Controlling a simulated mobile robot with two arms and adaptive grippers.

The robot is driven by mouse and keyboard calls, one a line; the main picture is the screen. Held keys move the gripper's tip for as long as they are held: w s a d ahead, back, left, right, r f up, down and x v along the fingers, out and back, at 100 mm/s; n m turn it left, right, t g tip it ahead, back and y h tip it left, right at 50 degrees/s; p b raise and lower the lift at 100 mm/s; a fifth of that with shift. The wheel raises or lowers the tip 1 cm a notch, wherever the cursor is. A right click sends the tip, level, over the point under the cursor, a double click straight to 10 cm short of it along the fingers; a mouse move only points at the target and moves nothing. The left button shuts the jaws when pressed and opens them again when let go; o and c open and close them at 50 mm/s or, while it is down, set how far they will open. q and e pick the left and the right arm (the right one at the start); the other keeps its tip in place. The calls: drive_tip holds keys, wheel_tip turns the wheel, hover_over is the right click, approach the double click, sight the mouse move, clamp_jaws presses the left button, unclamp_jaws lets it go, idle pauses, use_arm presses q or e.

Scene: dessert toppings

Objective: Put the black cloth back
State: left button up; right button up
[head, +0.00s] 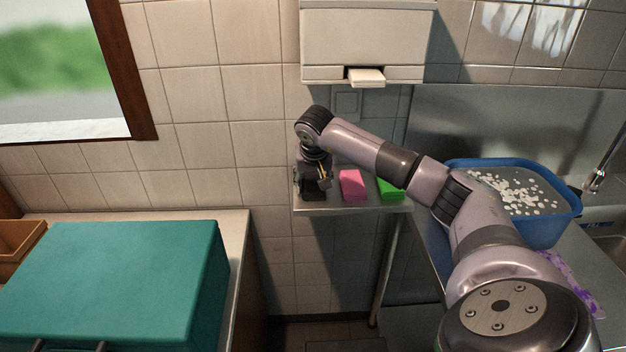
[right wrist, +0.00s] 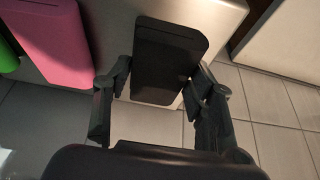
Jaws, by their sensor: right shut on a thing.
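The black cloth (head: 313,195) is a dark, flat, rounded block at the left end of a small wall shelf (head: 355,209), partly hidden by my right gripper. In the right wrist view the black cloth (right wrist: 168,50) is between the two fingers, and its near end reaches past the shelf edge. My right gripper (head: 318,184) points down over the shelf and is shut on the black cloth; it also shows in the right wrist view (right wrist: 157,82). I cannot tell whether the cloth touches the shelf. My left gripper is not in view.
A pink block (head: 352,185) and a green block (head: 391,189) sit to the right on the shelf. A white dispenser (head: 366,40) hangs above. A blue tub (head: 548,235) with white bits stands right. A teal box (head: 115,275) fills the left counter (head: 238,235).

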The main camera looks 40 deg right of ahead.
drive_tip(key=shift+f, duration=0.1)
drive_tip(key=o, duration=1.1)
drive_tip(key=b+v, duration=0.1)
drive_tip(key=v, duration=1.1)
